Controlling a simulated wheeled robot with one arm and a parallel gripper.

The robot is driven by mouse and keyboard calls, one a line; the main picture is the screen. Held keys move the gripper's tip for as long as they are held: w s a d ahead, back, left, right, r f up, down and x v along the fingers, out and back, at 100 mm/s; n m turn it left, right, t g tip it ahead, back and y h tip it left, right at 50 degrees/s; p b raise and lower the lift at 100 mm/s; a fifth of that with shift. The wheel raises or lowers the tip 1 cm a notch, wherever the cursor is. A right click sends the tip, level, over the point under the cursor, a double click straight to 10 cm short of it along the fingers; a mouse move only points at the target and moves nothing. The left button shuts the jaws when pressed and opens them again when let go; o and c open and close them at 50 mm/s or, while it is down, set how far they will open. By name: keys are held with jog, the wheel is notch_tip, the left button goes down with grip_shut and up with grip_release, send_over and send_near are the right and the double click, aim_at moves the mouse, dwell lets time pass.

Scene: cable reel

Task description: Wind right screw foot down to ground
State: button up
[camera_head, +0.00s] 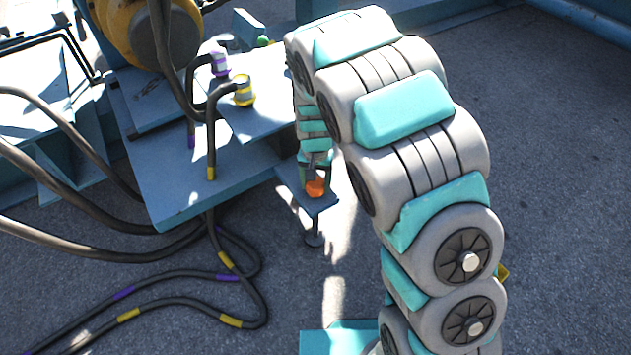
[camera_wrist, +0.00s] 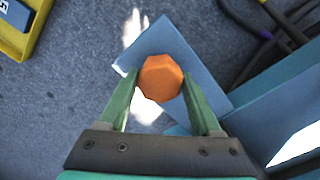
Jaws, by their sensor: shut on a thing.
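The right screw foot shows in the head view as an orange knob (camera_head: 316,188) on top of a small blue bracket plate (camera_head: 322,206), with a dark spindle and round foot pad (camera_head: 314,240) below. I cannot tell whether the pad touches the ground. In the wrist view, the orange, many-sided knob (camera_wrist: 160,79) sits between the green fingers of my gripper (camera_wrist: 159,76), over the blue plate (camera_wrist: 178,48). My gripper (camera_head: 315,176) comes down on the knob from above and is shut on it. The spindle and pad are hidden in the wrist view.
A blue stand (camera_head: 200,180) with purple-ended (camera_head: 220,65) and yellow-ended (camera_head: 243,92) cable connectors is left of the bracket. Black cables (camera_head: 190,275) lie on the asphalt at lower left. A yellow box (camera_wrist: 22,25) is at the wrist view's upper left. Asphalt at right is clear.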

aim_at(316, 182)
jog(key=shift+m, duration=0.3)
jog(key=o, duration=1.4)
jog(key=shift+c, duration=0.2)
jog(key=shift+r, duration=3.9)
